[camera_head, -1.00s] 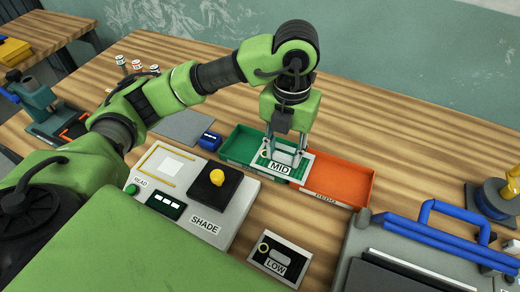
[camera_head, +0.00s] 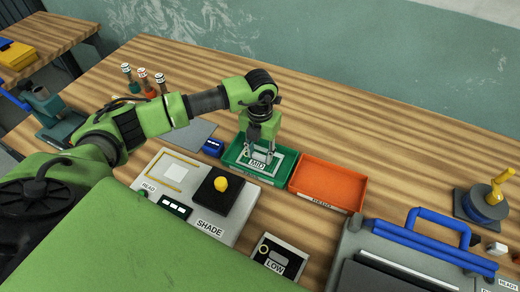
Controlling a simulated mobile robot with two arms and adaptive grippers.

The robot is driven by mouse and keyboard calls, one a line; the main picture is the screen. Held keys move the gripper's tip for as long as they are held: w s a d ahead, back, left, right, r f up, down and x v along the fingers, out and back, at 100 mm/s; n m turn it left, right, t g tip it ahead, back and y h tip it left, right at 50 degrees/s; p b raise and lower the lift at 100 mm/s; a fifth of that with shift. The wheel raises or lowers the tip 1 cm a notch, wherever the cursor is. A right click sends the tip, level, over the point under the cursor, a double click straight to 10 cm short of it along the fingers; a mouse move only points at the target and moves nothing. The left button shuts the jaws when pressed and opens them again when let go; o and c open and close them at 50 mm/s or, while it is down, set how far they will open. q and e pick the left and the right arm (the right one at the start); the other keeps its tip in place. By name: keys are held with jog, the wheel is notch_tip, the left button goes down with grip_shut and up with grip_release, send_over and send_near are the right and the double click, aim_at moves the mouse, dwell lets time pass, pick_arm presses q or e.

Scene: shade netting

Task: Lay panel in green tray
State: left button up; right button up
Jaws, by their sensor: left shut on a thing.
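The panel labelled MID (camera_head: 278,168), a pale frame with a green middle, is at the green tray (camera_head: 232,164), inside its outline as seen from above. My left gripper (camera_head: 261,155) points down and is shut on the panel. I cannot tell whether the panel touches the tray floor. The fingertips partly cover the panel's far part. My right gripper is not in view.
An orange tray (camera_head: 328,181) adjoins the green one on the right. A LOW panel (camera_head: 279,257) lies nearer. A blue-handled case (camera_head: 415,250) is at the right.

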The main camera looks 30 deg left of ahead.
pick_arm(q)
jog(key=shift+f, duration=0.15)
jog(key=shift+f, duration=0.1)
jog(key=shift+f+b, duration=0.2)
jog(key=shift+b, duration=0.1)
jog(key=o, duration=1.2)
jog(key=shift+r, duration=0.1)
